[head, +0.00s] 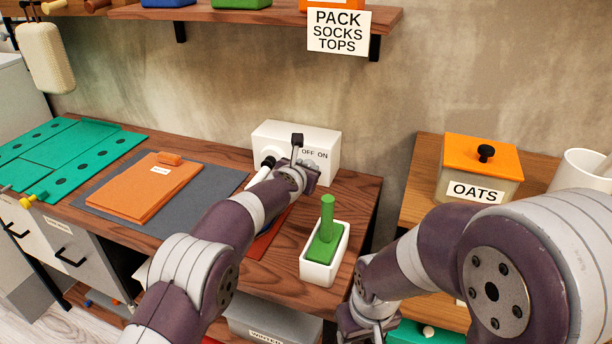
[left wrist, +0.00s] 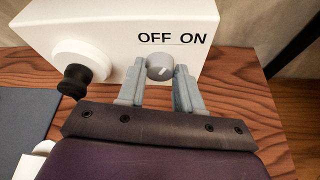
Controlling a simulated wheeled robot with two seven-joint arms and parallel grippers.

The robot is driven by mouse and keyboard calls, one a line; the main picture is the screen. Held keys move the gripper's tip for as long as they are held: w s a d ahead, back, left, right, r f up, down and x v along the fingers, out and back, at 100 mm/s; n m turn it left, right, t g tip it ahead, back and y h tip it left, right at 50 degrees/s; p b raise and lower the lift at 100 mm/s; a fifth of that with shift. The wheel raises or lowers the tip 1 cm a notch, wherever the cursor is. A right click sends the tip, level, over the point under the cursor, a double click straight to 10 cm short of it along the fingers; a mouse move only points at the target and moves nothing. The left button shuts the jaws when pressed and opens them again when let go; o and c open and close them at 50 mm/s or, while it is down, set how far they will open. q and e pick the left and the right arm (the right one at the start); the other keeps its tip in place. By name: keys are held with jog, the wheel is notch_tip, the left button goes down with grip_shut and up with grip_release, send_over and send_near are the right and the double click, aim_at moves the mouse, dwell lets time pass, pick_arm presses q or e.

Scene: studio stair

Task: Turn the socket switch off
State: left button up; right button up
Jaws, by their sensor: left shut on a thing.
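The white socket box (head: 270,138) stands on the wooden worktop against the wall, marked OFF and ON. In the left wrist view the box (left wrist: 105,38) carries a round grey switch knob (left wrist: 159,66) below the labels. A pale mark on the knob slants up and right, toward ON. My left gripper (head: 298,178) is at the box front; in the left wrist view its fingers (left wrist: 160,82) are shut on the knob, one on each side.
A black plug (left wrist: 74,80) sits in the box left of the knob. A green-handled thing (head: 327,222) stands in a white tray (head: 317,272) at the worktop's right. An orange board (head: 140,195) lies on a grey mat (head: 190,200) at left. An oats box (head: 480,168) stands right.

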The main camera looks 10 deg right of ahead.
pick_arm(q)
jog(key=shift+a+f, duration=0.1)
jog(key=shift+f, duration=0.1)
dwell(0.4)
jog(key=o, duration=0.8)
jog(key=shift+c, duration=0.2)
jog(key=shift+o, duration=1.4)
jog(key=shift+w+f, duration=0.1)
jog(key=shift+s+a+r+b, duration=0.1)
jog(key=shift+s+r+b, duration=0.2)
jog(key=shift+b, duration=0.25)
jog(key=b+v, duration=0.2)
jog(key=v, duration=0.2)
jog(key=shift+s+f, duration=0.1)
jog(key=shift+f, duration=0.05)
jog(key=b+v, duration=0.2)
jog(key=v, duration=0.6)
